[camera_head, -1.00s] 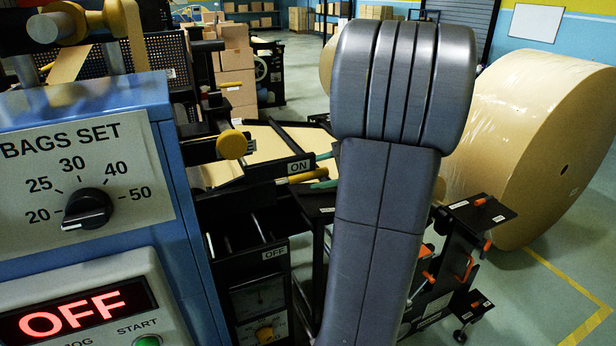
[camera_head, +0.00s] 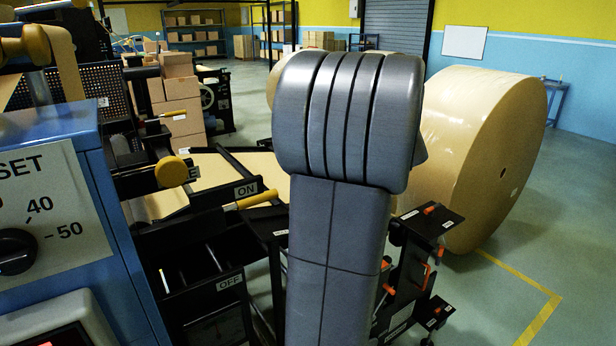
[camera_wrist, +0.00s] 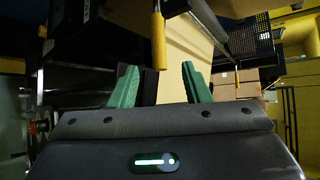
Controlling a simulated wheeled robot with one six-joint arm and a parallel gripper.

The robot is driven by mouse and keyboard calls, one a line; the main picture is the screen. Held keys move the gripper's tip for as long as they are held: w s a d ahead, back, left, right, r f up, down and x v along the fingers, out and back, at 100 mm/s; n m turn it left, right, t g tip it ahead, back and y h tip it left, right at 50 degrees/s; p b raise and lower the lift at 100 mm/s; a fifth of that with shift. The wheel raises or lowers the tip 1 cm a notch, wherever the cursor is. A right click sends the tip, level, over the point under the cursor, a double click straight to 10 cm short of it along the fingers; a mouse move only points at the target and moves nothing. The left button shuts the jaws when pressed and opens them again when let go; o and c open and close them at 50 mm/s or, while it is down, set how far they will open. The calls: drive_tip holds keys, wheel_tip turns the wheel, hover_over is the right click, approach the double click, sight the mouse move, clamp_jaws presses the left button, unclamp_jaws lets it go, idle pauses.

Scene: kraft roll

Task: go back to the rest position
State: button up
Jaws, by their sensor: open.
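My gripper (camera_wrist: 160,86) shows in the wrist view with its two green fingers spread apart and nothing between them. A yellow handle (camera_wrist: 158,40) and a tan kraft sheet (camera_wrist: 200,50) lie beyond the fingers, and I see no contact. In the head view my raised grey arm fills the middle and hides the gripper. The yellow lever handle (camera_head: 257,200) beside the ON label shows just left of my arm. The OFF label (camera_head: 229,282) is lower down.
The blue control cabinet (camera_head: 60,140) with its black dial (camera_head: 16,250) stands close at left. A large kraft roll (camera_head: 480,150) stands at right, with a black stand (camera_head: 405,275) in front of it. Stacked cartons (camera_head: 180,95) are behind. Floor at lower right is clear.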

sight(262, 202)
drive_tip(key=p+x, duration=0.2)
drive_tip(key=x, duration=1.1)
drive_tip(key=shift+a+f, duration=0.15)
drive_tip(key=shift+a, duration=0.1)
drive_tip(key=shift+a+f, duration=0.1)
drive_tip(key=shift+f, duration=0.05)
drive_tip(key=shift+w, duration=0.1)
drive_tip(key=b+v, duration=0.2)
drive_tip(key=v, duration=1.2)
drive_tip(key=x, duration=0.4)
drive_tip(key=p+x, duration=0.1)
drive_tip(key=x, duration=0.9)
drive_tip(key=shift+f+p, duration=0.3)
drive_tip(key=shift+f, duration=0.1)
drive_tip(key=shift+f+m+y, duration=0.15)
drive_tip(key=shift+m+y, duration=0.15)
drive_tip(key=shift+y, duration=0.1)
